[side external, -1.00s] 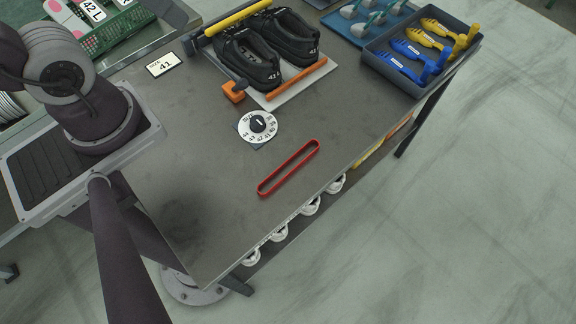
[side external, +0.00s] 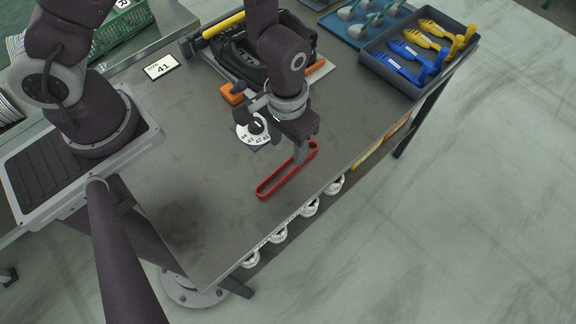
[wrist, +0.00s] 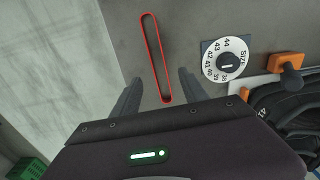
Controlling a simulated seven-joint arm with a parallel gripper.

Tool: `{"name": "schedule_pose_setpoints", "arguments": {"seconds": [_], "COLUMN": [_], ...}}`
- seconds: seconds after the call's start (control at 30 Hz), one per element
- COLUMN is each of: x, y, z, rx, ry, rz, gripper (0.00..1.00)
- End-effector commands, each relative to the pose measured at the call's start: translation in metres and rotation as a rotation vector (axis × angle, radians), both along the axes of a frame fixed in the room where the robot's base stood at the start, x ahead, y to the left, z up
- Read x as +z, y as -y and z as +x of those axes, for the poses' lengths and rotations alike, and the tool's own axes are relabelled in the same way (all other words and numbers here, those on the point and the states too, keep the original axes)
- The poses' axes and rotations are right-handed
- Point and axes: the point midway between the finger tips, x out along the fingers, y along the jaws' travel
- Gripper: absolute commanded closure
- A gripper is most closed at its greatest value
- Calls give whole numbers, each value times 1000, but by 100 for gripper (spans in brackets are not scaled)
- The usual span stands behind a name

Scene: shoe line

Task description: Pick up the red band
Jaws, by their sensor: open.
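The red band (side external: 285,176) is a long, thin closed loop lying flat on the dark grey table, near its front edge. In the side view my gripper (side external: 302,158) is over the band's far right end and hides a small part of it. In the wrist view the band (wrist: 156,58) runs lengthwise away from my gripper (wrist: 160,92). Its near end lies between the two open fingers, with a gap on each side. Nothing is held. I cannot tell how far the fingertips are above the table.
A white size dial (side external: 251,133) sits left of my gripper. An orange clamp (side external: 232,93) and black shoes (side external: 232,62) stand behind. A grey tray (side external: 392,79) with blue and yellow shoe forms is back right. A card reading 41 (side external: 161,66) lies at left. The front left table is clear.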

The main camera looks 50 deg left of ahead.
Motion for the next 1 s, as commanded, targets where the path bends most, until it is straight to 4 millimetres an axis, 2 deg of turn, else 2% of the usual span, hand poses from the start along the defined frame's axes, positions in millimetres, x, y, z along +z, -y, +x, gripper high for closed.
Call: {"name": "schedule_pose_setpoints", "arguments": {"seconds": [0.4,0.5,0.67,0.7,0.93,0.97,1.0], "x": [-68,-75,-75,-75,-74,-74,-74], "y": [3,3,3,3,3,3,3], "z": [-2,-2,-2,-2,-2,-2,-1], "rx": [2,1,1,1,1,1,1], "ry": [-6,-5,-4,-4,-4,-4,-4], "rz": [7,6,5,5,6,6,6], "gripper": [48,48,48,50,95,100,100]}}
